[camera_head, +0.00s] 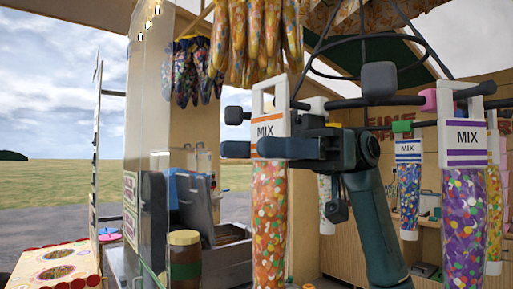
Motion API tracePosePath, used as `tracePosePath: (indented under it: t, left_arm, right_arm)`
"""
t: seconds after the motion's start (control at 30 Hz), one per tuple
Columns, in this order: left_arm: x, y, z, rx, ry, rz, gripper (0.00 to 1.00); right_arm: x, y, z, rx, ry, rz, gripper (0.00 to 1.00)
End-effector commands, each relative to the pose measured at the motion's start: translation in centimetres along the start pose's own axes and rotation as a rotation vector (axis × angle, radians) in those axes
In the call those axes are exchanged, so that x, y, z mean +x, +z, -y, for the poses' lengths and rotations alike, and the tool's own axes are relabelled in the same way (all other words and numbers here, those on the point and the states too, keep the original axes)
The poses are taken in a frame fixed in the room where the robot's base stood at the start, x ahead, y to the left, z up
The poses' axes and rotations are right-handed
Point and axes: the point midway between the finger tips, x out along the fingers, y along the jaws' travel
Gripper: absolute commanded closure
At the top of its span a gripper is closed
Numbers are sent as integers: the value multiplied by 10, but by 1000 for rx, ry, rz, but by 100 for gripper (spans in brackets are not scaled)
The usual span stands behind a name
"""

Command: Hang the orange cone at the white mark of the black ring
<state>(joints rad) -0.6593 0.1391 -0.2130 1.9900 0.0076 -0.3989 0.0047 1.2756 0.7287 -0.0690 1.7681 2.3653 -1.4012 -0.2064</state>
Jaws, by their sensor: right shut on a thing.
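The orange cone (270,215) is a clear tapered bag of orange, white and green sweets under a white "MIX" card header with orange stripes and a hole. My right gripper (254,149) is shut on its header, holding it upright. The black ring (365,38) hangs above, with arms reaching outward. A white mark (318,104) shows on the left arm. That arm's dark end block (234,115) shows left of the header, so header and arm overlap in view. I cannot tell whether the arm passes through the hole. My left gripper is not in view.
A purple cone (465,215) hangs at right near a pink mark (428,99). A blue cone (409,190) hangs near a green mark (402,127). Bags of sweets (255,35) hang above. A brown-and-yellow jar (185,255) stands below left.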

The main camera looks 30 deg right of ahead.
Motion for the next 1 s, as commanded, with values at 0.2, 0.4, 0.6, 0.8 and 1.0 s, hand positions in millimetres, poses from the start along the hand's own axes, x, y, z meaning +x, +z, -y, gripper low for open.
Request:
tracePosePath:
  t: [0.2,0.4,0.6,0.8,1.0]
  left_arm:
    - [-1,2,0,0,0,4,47]
    - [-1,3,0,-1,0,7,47]
    - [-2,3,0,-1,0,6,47]
    - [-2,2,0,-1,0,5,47]
    - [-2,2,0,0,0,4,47]
  right_arm:
    - [-7,0,0,0,0,0,83]
    - [-8,0,0,0,0,0,83]
    - [-9,0,0,0,0,0,83]
    - [-16,0,0,0,1,0,83]
    - [-24,0,0,0,0,0,83]
